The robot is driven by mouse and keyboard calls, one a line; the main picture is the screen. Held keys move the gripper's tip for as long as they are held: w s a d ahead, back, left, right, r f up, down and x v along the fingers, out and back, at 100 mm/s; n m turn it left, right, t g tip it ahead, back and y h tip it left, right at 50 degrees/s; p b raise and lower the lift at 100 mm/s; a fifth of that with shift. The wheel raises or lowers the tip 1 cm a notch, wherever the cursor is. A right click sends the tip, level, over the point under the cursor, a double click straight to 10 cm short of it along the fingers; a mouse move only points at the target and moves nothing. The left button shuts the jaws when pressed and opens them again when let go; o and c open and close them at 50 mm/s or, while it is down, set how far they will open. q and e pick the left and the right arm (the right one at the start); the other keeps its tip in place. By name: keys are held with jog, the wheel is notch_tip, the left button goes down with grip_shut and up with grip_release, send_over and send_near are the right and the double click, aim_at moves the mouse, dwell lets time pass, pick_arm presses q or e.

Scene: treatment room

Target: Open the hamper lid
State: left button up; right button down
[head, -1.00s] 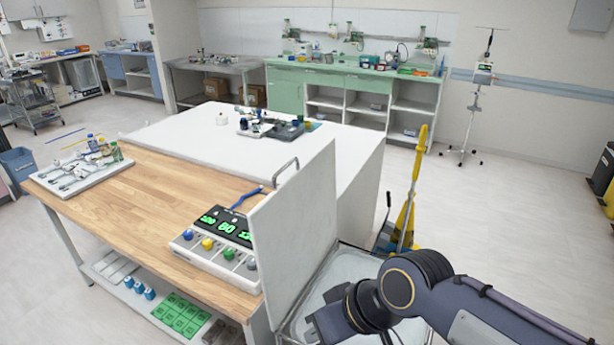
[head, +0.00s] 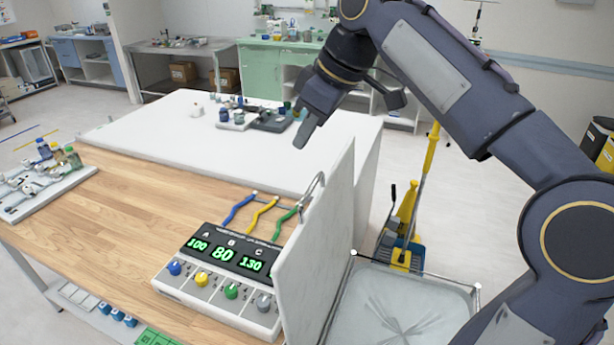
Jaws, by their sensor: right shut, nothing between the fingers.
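The hamper lid (head: 319,252) is a white panel with a metal handle (head: 311,190) on its upper edge. It stands nearly upright at the left side of the hamper, beside the wooden table. The hamper (head: 400,307) is open and shows a pale, creased liner inside a metal rim. My right gripper (head: 303,135) is shut and empty. In the picture it is above and slightly left of the lid's top edge, apart from the handle. My left gripper is out of view.
A monitor device (head: 225,275) with green digits and colored knobs sits on the wooden table (head: 135,215), close to the lid. A white counter (head: 160,135) lies behind it. A yellow mop bucket (head: 407,222) stands behind the hamper. A tray (head: 40,190) holds several bottles at left.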

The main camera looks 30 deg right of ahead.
notch_tip(320, 180, down, 8)
jog(key=shift+f, duration=0.2)
dwell(0.3)
jog(key=shift+s+d, duration=0.1)
jog(key=shift+s, duration=0.05)
jog(key=s+d+t+y+b, duration=0.1)
jog(key=s+d+b, duration=0.4)
jog(key=s+d, duration=0.1)
jog(key=shift+s+d+t+y+b, duration=0.2)
jog(key=shift+s+t+y+b, duration=0.1)
jog(key=shift+s, duration=0.25)
